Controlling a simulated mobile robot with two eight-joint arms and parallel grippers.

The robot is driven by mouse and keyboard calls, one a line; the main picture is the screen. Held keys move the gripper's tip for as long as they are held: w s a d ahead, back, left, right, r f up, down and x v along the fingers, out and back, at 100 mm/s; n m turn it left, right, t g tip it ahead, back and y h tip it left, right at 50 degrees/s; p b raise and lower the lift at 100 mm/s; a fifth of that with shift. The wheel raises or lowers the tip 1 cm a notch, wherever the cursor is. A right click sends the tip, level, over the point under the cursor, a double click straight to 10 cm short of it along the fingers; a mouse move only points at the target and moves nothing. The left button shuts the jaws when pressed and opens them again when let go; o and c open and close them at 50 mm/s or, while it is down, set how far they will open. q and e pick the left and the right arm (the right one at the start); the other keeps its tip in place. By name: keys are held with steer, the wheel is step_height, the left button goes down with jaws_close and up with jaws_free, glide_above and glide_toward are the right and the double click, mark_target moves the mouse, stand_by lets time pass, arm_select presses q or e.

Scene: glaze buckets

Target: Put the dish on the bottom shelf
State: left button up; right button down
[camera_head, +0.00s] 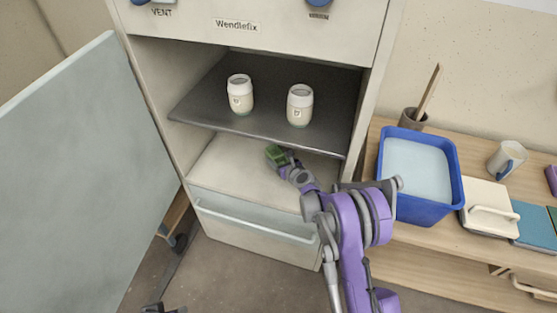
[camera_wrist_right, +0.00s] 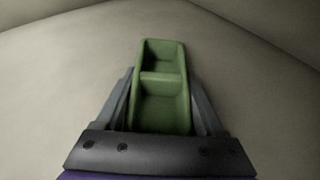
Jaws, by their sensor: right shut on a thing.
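The green dish (camera_head: 274,154) has two compartments, and it also shows in the right wrist view (camera_wrist_right: 163,58). My right gripper (camera_head: 284,163) is shut on the dish, with a finger on each side of it in the wrist view. The dish is inside the open cabinet, in the space between the dark upper shelf (camera_head: 190,104) and the pale bottom shelf (camera_head: 222,172). I cannot tell whether the dish touches the bottom shelf. A small dark and purple part of my left gripper (camera_head: 162,309) shows at the bottom edge; its fingers are not clear.
Two white jars (camera_head: 240,94) (camera_head: 299,105) stand on the upper shelf. The cabinet door (camera_head: 85,180) hangs open at left. On the right, a wooden table holds a blue tub (camera_head: 417,208), a mug (camera_head: 507,160) and a brown pot (camera_head: 412,119). The bottom shelf is otherwise clear.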

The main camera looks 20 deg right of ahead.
steer(key=shift+w+d+f, duration=0.1)
steer(key=shift+f, duration=0.05)
jaws_free()
steer(key=shift+f, duration=0.1)
steer(key=shift+s+r, duration=0.3)
steer(key=v, duration=0.7)
steer(key=shift+p, duration=0.4)
steer(key=s+a+r+n+g, duration=0.2)
steer(key=s+a+r+n, duration=0.2)
steer(key=s+r+n, duration=0.35)
steer(key=s+a+r+n+g, duration=0.3)
steer(key=s+r+n, duration=0.1)
steer(key=s+n, duration=0.55)
steer(key=s+d+n+g+h, duration=0.1)
steer(key=s+n+g, duration=0.1)
steer(key=s+n, duration=0.6)
steer(key=s+d+n+g+h, duration=0.1)
steer(key=s+n, duration=0.7)
steer(key=s, duration=0.8)
steer(key=shift+d+f+n+g+h, duration=0.3)
steer(key=shift+f+n+g, duration=0.1)
steer(key=shift+f, duration=0.05)
